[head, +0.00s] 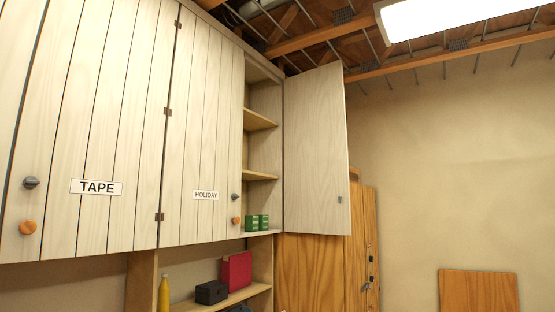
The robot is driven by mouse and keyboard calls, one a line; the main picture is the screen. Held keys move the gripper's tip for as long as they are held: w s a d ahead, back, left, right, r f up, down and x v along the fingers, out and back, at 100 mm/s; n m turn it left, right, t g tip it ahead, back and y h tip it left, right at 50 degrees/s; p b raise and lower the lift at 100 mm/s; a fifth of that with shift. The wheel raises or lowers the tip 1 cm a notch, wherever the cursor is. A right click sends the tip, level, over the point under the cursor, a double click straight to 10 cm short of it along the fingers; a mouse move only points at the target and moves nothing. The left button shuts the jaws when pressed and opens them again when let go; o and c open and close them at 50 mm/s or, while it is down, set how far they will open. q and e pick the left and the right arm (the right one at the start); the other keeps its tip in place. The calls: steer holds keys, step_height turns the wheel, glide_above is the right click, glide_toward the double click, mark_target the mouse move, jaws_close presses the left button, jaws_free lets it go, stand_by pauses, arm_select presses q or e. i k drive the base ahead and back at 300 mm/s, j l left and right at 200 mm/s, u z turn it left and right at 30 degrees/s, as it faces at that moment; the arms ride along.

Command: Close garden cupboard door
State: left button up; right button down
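A pale wooden cupboard door (316,150) stands wide open at the right end of the wall cupboards, swung out from its right side. Its inner face shows, with a small dark fitting (340,200) near the lower free edge. No label shows on this face, so I cannot read whether it is the garden door. The open compartment (263,155) beside it has shelves, with green boxes (257,222) on its bottom. Neither of my grippers is in view.
Shut doors labelled TAPE (97,187) and HOLIDAY (206,195) are to the left, with knobs. Below, a shelf (240,296) holds a yellow bottle (164,295), a black box (211,293) and a red item (236,270). A wooden panel (478,291) stands at the right wall.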

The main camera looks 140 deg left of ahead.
mark_target(316, 154)
steer(key=u, duration=2.25)
steer(key=i+j+u, duration=0.25)
steer(key=u, duration=0.2)
steer(key=i+j+u, duration=0.2)
steer(key=i+u, duration=0.2)
steer(key=i+j+u, duration=0.1)
steer(key=i+u, duration=0.15)
steer(key=u, duration=0.2)
steer(key=i, duration=4.05)
steer(key=i+u, duration=0.35)
steer(key=i+l+u, duration=0.25)
steer(key=u, duration=0.15)
steer(key=i+l+u, duration=0.35)
steer(key=j+u, duration=0.1)
steer(key=u, duration=2.3)
steer(key=k+z, duration=0.1)
steer(key=z, duration=0.2)
